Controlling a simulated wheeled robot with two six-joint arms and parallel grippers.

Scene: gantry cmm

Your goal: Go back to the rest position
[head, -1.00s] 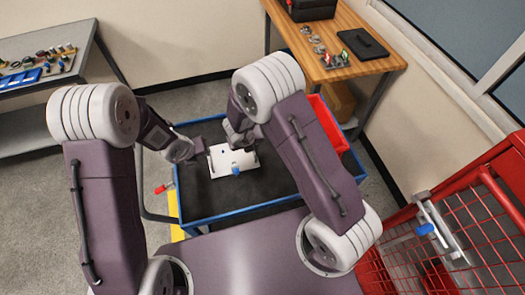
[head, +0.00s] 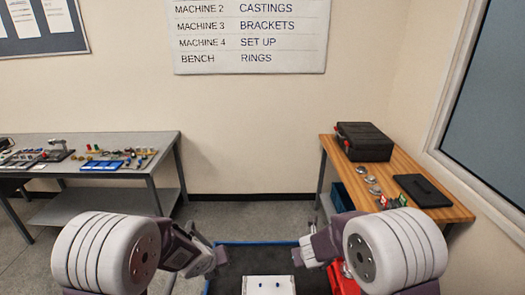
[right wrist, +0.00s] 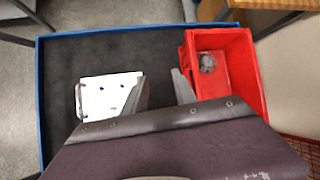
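My right gripper (right wrist: 160,90) is open in the right wrist view, its two fingers apart with nothing between them. In the head view the right gripper (head: 304,246) is above the right part of the cart. My left gripper (head: 220,257) is above the cart's left part, and I cannot tell whether it is open. Both grippers are raised and apart from the white plate (head: 268,286), which lies between them in the picture. The plate (right wrist: 105,99) shows small blue marks and a handle at its left side in the right wrist view.
The blue-rimmed cart (right wrist: 40,105) has a dark top, mostly bare. A red bin (right wrist: 240,88) on its right holds a grey part (right wrist: 208,63). A wooden bench (head: 455,211) with a black case (head: 364,142) stands right; a grey table (head: 150,142) with parts stands left.

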